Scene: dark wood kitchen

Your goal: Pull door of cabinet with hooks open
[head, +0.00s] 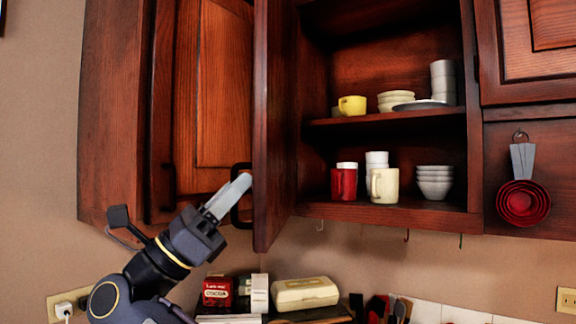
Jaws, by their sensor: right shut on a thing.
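The cabinet (370,212) of dark reddish wood has hooks under its bottom edge, such as a small hook (407,236). Its door (273,120) stands swung far out, seen nearly edge-on, with the shelves inside exposed. A black bar handle (236,217) sits on the door's outer face, to the left. My right gripper (241,184) comes in from the lower left and is shut on this handle; its grey fingers partly hide it. My left gripper is not in view.
A closed door (225,85) is to the left, behind the open one. Red measuring cups (523,203) hang at right.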

